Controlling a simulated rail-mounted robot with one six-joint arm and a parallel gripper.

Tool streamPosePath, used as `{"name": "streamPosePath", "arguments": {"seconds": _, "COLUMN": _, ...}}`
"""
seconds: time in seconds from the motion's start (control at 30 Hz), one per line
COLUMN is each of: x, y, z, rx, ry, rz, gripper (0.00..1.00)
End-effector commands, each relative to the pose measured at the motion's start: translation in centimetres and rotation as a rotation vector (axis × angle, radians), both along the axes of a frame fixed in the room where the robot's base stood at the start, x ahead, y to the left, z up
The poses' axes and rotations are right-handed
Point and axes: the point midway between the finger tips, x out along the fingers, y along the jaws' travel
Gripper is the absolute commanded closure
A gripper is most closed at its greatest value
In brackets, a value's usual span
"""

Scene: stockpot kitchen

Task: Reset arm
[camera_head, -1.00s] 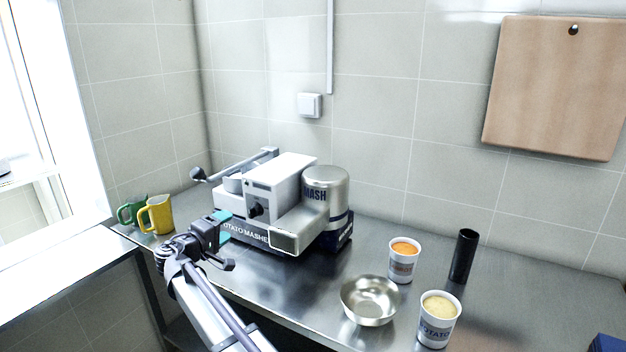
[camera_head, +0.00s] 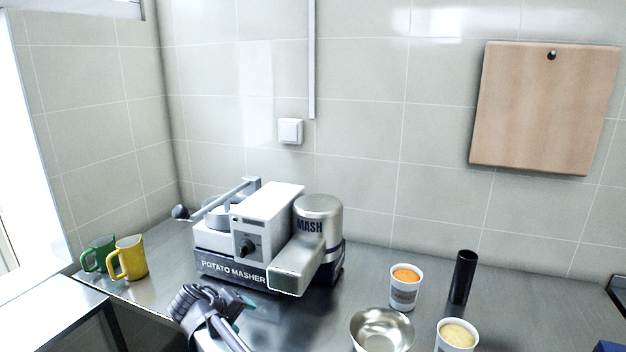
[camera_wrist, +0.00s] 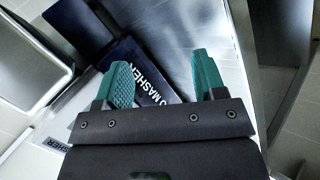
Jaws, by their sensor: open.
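My gripper (camera_wrist: 163,82) is open and empty, its two teal fingers spread apart in the wrist view. The potato masher (camera_wrist: 125,50) lies beyond the fingers there, with its lettering tilted. In the head view my arm's end is at the bottom centre-left, in front of the potato masher (camera_head: 232,268), and only a bit of the teal fingers (camera_head: 247,303) shows. The gap between fingers and masher cannot be judged exactly.
On the steel counter (camera_head: 530,305), a green mug (camera_head: 103,250) and yellow mug (camera_head: 133,258) stand left. Right are an orange-filled cup (camera_head: 404,292), a metal bowl (camera_head: 381,332), a potato cup (camera_head: 456,338) and a black cylinder (camera_head: 463,277). A cutting board (camera_head: 545,110) hangs on the wall.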

Motion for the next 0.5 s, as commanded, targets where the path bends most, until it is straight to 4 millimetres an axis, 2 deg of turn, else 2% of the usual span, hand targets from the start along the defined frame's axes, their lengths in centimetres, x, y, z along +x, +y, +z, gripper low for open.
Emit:
{"name": "streamPosePath", "arguments": {"seconds": 0.03, "x": -1.6, "y": -3.8, "z": -0.4, "rx": 0.046, "ry": 0.063, "rz": -0.050, "gripper": 0.36}}
{"name": "streamPosePath", "arguments": {"seconds": 0.07, "x": -2.5, "y": -5.9, "z": -0.8, "rx": 0.082, "ry": 0.109, "rz": -0.084, "gripper": 0.36}}
{"name": "streamPosePath", "arguments": {"seconds": 0.1, "x": -4.0, "y": -9.1, "z": -1.4, "rx": 0.140, "ry": 0.176, "rz": -0.137, "gripper": 0.36}}
{"name": "streamPosePath", "arguments": {"seconds": 0.17, "x": -6.8, "y": -14.2, "z": -2.0, "rx": 0.243, "ry": 0.281, "rz": -0.226, "gripper": 0.36}}
{"name": "streamPosePath", "arguments": {"seconds": 0.2, "x": -9.0, "y": -17.6, "z": -2.1, "rx": 0.323, "ry": 0.347, "rz": -0.290, "gripper": 0.36}}
{"name": "streamPosePath", "arguments": {"seconds": 0.3, "x": -14.2, "y": -25.0, "z": -1.8, "rx": 0.524, "ry": 0.459, "rz": -0.454, "gripper": 0.36}}
{"name": "streamPosePath", "arguments": {"seconds": 0.4, "x": -16.8, "y": -30.5, "z": -1.2, "rx": 0.642, "ry": 0.466, "rz": -0.590, "gripper": 0.36}}
{"name": "streamPosePath", "arguments": {"seconds": 0.5, "x": -16.6, "y": -34.0, "z": -1.0, "rx": 0.661, "ry": 0.438, "rz": -0.672, "gripper": 0.36}}
